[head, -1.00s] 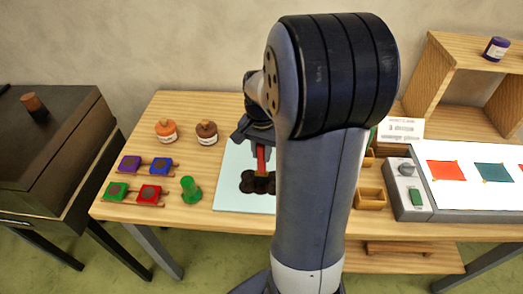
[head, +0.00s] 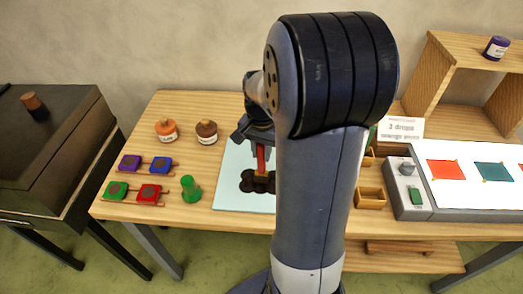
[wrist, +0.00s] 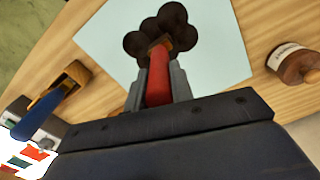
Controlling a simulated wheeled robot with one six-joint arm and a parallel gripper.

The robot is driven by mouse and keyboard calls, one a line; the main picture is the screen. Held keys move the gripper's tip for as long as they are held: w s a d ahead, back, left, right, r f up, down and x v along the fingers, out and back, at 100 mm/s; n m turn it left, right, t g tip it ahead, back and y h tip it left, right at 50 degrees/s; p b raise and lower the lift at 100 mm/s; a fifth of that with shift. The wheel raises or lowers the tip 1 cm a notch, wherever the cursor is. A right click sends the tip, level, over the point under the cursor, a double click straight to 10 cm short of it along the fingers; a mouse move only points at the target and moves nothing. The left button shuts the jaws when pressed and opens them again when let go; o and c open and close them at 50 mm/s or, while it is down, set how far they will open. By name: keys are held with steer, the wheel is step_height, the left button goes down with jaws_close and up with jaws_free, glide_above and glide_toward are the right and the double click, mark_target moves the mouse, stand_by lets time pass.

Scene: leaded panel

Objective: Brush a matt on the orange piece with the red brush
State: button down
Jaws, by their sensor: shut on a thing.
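My gripper (wrist: 158,84) is shut on the red brush (wrist: 158,92), holding it by its red handle. In the head view the brush (head: 261,158) points down at a cluster of dark brown round blobs (head: 248,185) on a pale blue sheet (head: 232,170). The brush tip overlaps the blobs in the wrist view; I cannot tell whether it touches them. An orange-red square piece (head: 446,171) lies on the white light panel at the right, well away from the brush. My arm hides part of the sheet.
Two labelled jars (head: 166,130) (head: 207,132), several coloured pads (head: 150,191) and a green knobbed piece (head: 190,188) are on the left. A card reading "3 drops orange piece" (head: 400,128) and small wooden trays (head: 370,198) are by the light panel (head: 470,207). A blue-handled tool (wrist: 42,112) is nearby.

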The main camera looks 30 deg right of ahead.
step_height(320, 180, up, 7)
steer(key=p, duration=0.6)
stand_by(0.3)
stand_by(0.7)
